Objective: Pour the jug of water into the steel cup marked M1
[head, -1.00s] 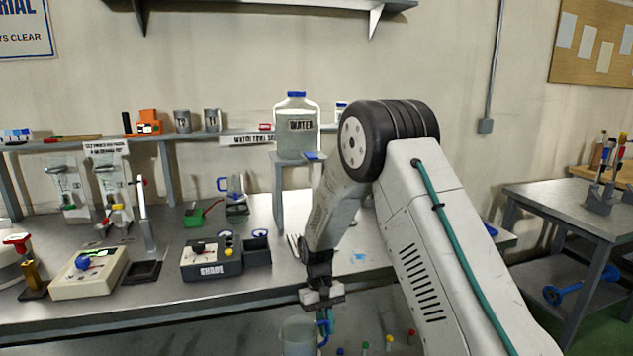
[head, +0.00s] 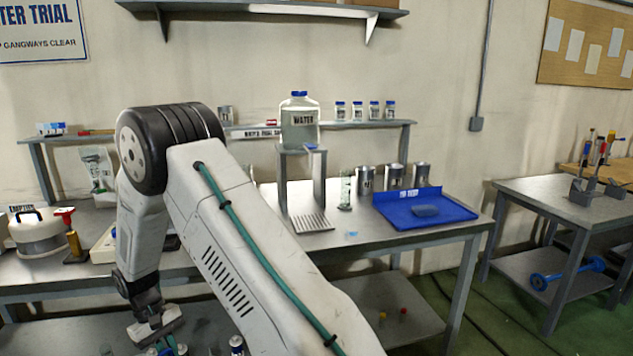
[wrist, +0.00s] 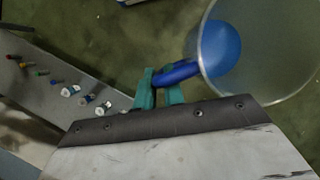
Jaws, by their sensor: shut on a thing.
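The clear jug (wrist: 292,75) shows at the right of the wrist view, with a blue round patch (wrist: 220,48) seen through its wall. My gripper (wrist: 160,82) has its green fingers shut on the jug's blue handle (wrist: 182,71). In the head view my gripper (head: 165,347) is low at the bottom left, below the bench edge; the jug is not visible there. Three steel cups, left (head: 366,179), middle (head: 396,177) and right (head: 421,175), stand on the bench right of centre, well away from my gripper. Their marks are too small to read surely.
A blue tray (head: 440,209) lies at the bench's right end. A large water bottle (head: 299,128) stands on a raised stand (head: 322,180) behind a slotted plate (head: 311,224). Several jars (head: 356,110) line the shelf. A side table (head: 585,208) is at right, with green floor between.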

